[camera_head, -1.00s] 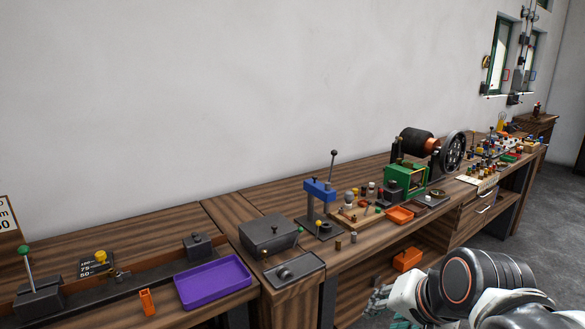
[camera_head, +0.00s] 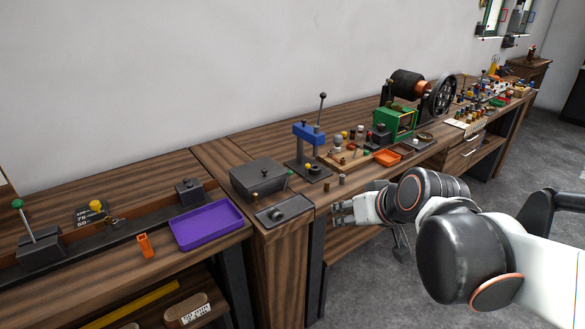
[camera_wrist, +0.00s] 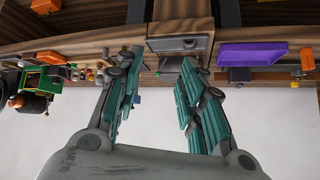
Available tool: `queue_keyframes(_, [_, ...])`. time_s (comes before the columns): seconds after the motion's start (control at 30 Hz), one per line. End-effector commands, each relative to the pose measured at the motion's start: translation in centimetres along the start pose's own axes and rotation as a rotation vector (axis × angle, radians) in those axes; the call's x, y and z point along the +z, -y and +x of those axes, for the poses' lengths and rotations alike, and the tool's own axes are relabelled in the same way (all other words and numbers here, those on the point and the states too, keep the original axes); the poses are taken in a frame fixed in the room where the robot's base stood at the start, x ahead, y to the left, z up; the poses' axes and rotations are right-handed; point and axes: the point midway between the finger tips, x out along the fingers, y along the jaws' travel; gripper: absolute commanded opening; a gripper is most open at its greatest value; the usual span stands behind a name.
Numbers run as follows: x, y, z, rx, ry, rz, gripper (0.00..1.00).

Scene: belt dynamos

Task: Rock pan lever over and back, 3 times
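Several levers show in the head view, and I cannot tell for sure which is the pan lever. A short lever with a green knob (camera_head: 290,173) stands at the right side of a grey box (camera_head: 257,176), just behind a shallow grey pan (camera_head: 283,210) with a dark round piece in it. A taller green-knobbed lever (camera_head: 25,218) rises from a dark block at far left. A black-knobbed lever (camera_head: 322,104) rises from a blue press. My gripper (camera_head: 343,213) is in front of the bench, right of the pan. In the wrist view my gripper (camera_wrist: 163,60) is open and empty, fingers apart.
A purple tray (camera_head: 207,244) and an orange holder (camera_head: 145,244) lie left of the pan. Two small cylinders (camera_head: 327,187) stand at the bench edge near my gripper. A green-framed dynamo (camera_head: 394,120) and a spoked wheel (camera_head: 444,97) stand farther right. Floor in front is clear.

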Motion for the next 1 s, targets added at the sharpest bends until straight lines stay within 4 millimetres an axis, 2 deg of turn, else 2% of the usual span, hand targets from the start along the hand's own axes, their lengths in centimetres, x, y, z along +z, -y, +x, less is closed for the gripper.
queue_keyframes(0.03, [-1.5, 0.1, 1.1, -0.017, -0.019, -0.005, 0.36])
queue_keyframes(0.2, [-5.1, 0.6, 5.0, -0.074, -0.085, -0.024, 0.36])
queue_keyframes(0.5, [-9.7, 0.7, 12.4, -0.15, -0.21, -0.049, 0.36])
queue_keyframes(0.7, [-11.3, 0.4, 17.3, -0.183, -0.292, -0.059, 0.36])
queue_keyframes(0.8, [-11.6, 0.2, 19.2, -0.193, -0.325, -0.06, 0.36])
queue_keyframes(1.0, [-11.7, 0.0, 21.1, -0.201, -0.36, -0.063, 0.36])
